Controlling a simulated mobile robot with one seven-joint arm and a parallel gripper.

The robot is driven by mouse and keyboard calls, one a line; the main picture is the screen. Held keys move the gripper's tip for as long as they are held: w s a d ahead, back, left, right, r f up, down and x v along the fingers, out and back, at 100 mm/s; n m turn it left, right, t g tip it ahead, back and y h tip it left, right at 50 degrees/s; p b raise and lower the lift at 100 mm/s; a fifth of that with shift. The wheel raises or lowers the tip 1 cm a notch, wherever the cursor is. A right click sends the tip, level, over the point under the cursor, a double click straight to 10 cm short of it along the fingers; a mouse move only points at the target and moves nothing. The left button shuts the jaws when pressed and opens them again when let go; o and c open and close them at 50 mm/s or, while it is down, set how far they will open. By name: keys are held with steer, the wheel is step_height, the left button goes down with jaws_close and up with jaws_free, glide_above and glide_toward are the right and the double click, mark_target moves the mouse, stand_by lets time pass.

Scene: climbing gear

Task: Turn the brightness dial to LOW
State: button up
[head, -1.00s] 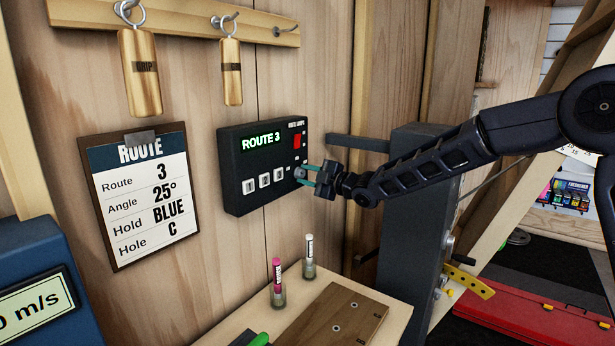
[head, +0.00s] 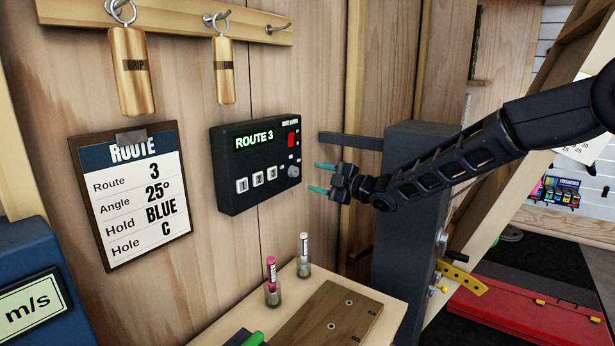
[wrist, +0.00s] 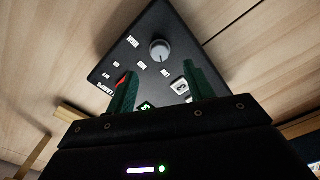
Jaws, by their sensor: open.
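The brightness dial (head: 293,171) is a small grey knob at the lower right of the black control box (head: 230,190) on the wooden wall. The box's green display reads ROUTE 3.
A red switch (head: 291,139) sits above the dial, and white numbered buttons (head: 257,180) are to its left. A dark post (head: 405,220) with a side bar stands right of the box. Below, a shelf (head: 240,318) holds two small marker-like tubes.

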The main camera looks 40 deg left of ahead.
steer(key=shift+d, duration=2)
steer(key=w+d+r+m+t+h, duration=0.1)
steer(key=w+d+m+t+h, duration=0.3)
steer(key=d, duration=0.9)
steer(key=w+d+m+t+h, duration=0.2)
steer(key=w+d+m+h, duration=0.3)
steer(key=d, duration=0.9)
steer(key=w+d+r+m+t+h, duration=0.1)
steer(key=w+d+m+t+h, duration=0.35)
steer(key=d, duration=0.85)
steer(key=s+d+f+m+g+h, duration=0.15)
steer(key=s+d+m, duration=0.25)
steer(key=d, duration=0.4)
steer(key=s+d+f+m+g+h, duration=0.15)
steer(key=s+d+m, duration=0.25)
steer(key=d, duration=0.5)
steer(key=s+d+m+g+h, duration=0.15)
steer(key=s+d+m, duration=0.25)
steer(key=d, duration=0.4)
steer(key=s+d+f+m+g, duration=0.1)
steer(key=s+d+f+m, duration=0.2)
steer(key=s, duration=0.5)
steer(key=d+m, duration=0.1)
steer(key=d, duration=0.1)
steer(key=shift+s+d+m, duration=0.35)
steer(key=shift+s+d, duration=0.05)
